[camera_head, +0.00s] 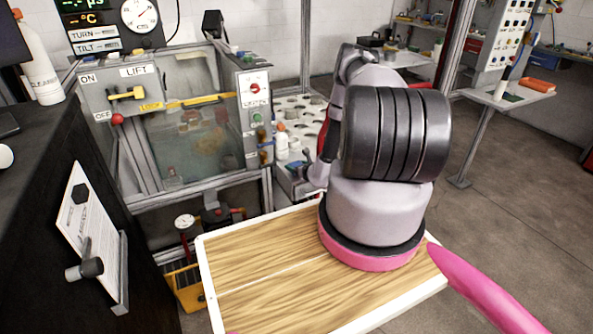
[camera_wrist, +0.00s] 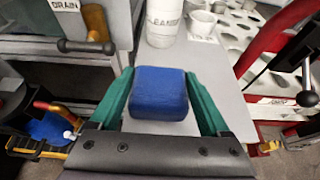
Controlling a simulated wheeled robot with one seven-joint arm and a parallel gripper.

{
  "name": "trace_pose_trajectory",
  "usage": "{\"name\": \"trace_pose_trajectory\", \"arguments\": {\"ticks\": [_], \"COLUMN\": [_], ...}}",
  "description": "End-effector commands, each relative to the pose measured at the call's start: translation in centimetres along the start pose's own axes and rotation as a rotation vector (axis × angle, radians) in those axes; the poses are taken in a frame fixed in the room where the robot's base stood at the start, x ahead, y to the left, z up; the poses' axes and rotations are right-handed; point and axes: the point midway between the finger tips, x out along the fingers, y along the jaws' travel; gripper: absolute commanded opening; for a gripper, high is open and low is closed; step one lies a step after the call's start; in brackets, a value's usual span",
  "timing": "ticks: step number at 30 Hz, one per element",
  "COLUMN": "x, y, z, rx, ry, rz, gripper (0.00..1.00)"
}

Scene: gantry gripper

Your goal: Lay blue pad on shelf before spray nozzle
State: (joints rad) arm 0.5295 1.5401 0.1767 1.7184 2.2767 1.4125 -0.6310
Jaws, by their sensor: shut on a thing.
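The blue pad (camera_wrist: 158,92) is a rounded block in the wrist view, held between the two green fingers of my gripper (camera_wrist: 158,75). My gripper is shut on it. Below and beyond it is a light grey shelf (camera_wrist: 226,95); I cannot tell how large the gap is between pad and shelf. A black rod with a rounded end (camera_wrist: 86,46) sticks out left of the pad, under a DRAIN label; I cannot tell whether it is the spray nozzle. In the head view my arm hides the gripper and the pad.
A white cleaner bottle (camera_wrist: 162,22) stands on the shelf just beyond the pad, with a white cup (camera_wrist: 201,23) to its right. A red frame (camera_wrist: 275,38) with black levers rises at the right. A glass-fronted tank (camera_head: 190,130) stands left of my arm in the head view.

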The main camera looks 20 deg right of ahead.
Motion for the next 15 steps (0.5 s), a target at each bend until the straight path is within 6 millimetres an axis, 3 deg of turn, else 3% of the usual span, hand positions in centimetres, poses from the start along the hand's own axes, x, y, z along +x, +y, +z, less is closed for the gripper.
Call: {"name": "trace_pose_trajectory", "arguments": {"ticks": [3, 14, 15], "x": [0.6, 0.8, 0.8], "y": [0.0, 0.0, 0.0], "z": [-1.6, -1.9, -2.0], "rx": [0.001, 0.0, 0.0], "ry": [0.001, 0.0, 0.0], "rz": [0.0, 0.0, 0.0], "gripper": [0.27, 0.27, 0.88]}}
